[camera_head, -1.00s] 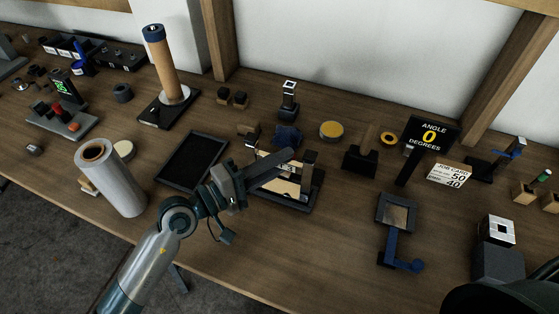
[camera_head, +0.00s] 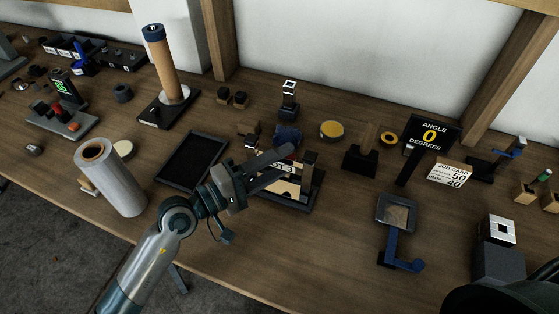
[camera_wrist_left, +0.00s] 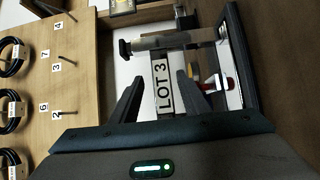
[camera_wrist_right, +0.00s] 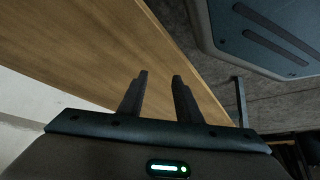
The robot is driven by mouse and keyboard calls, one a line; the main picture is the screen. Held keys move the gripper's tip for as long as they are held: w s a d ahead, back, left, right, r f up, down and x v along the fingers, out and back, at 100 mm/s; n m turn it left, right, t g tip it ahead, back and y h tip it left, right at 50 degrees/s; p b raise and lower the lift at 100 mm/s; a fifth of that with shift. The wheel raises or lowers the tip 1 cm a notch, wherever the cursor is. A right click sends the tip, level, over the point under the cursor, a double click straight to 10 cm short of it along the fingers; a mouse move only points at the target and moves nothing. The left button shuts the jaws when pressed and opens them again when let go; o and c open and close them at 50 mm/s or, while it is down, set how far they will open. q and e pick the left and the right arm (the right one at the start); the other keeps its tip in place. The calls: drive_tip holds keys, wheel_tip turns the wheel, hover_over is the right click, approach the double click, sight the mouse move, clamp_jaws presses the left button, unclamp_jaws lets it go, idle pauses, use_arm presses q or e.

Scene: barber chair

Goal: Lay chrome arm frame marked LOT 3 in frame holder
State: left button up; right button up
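The LOT 3 label (camera_wrist_left: 164,86) lies between the fingers of my left gripper (camera_wrist_left: 160,75) in the left wrist view, with gaps beside it. A shiny chrome frame (camera_wrist_left: 232,85) shows around and beyond it, inside a dark-rimmed tray. In the head view my left gripper (camera_head: 292,160) is open over this dark tray (camera_head: 298,208), and its fingers partly hide the label and frame. My right gripper (camera_wrist_right: 159,75) is open and empty in the right wrist view. I cannot tell for sure which fixture is the frame holder.
A flat black tray (camera_head: 192,160) lies left of my left gripper. A blue-handled stand (camera_head: 397,215) and an angle display (camera_head: 430,136) stand to the right. Bare tabletop shows in front of the dark tray.

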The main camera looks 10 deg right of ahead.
use_arm(q)
drive_tip(key=shift+f, duration=0.15)
use_arm(e)
drive_tip(key=shift+f, duration=0.1)
